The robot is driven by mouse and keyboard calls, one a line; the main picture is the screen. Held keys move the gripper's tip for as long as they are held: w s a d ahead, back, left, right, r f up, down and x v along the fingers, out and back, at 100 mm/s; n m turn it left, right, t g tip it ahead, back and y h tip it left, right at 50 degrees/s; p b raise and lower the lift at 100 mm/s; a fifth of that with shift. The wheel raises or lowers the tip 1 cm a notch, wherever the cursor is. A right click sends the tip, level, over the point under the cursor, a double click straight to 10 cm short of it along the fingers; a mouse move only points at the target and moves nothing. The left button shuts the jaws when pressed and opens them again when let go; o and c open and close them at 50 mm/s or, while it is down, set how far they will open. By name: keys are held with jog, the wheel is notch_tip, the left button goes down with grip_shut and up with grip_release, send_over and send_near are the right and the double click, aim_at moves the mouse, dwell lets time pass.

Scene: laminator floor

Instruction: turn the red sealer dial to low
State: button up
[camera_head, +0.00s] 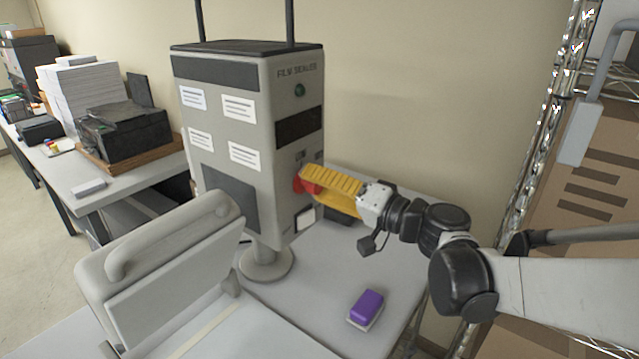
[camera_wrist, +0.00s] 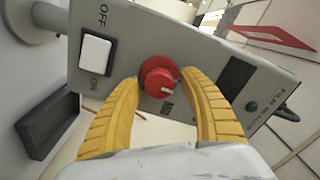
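The red sealer dial (camera_wrist: 158,77) is a round knob on the grey panel of the film sealer (camera_wrist: 215,60). A short pale mark shows on its face, on the lower right in the wrist view. My gripper (camera_wrist: 160,78) has its yellow fingertips on either side of the dial, with little or no gap. I cannot tell whether they press on it. In the head view, the yellow fingers of my gripper (camera_head: 312,180) reach the red dial (camera_head: 302,185) from the right and partly cover it.
A white ON/OFF rocker switch (camera_wrist: 95,54) is beside the dial. A green button (camera_head: 299,90) and dark display (camera_head: 300,127) are higher on the panel. A purple block (camera_head: 367,305) lies on the table below my arm. A wire rack (camera_head: 530,130) stands at right.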

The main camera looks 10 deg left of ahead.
jog(key=shift+d, duration=0.1)
jog(key=v, duration=1.2)
jog(key=shift+f, duration=0.15)
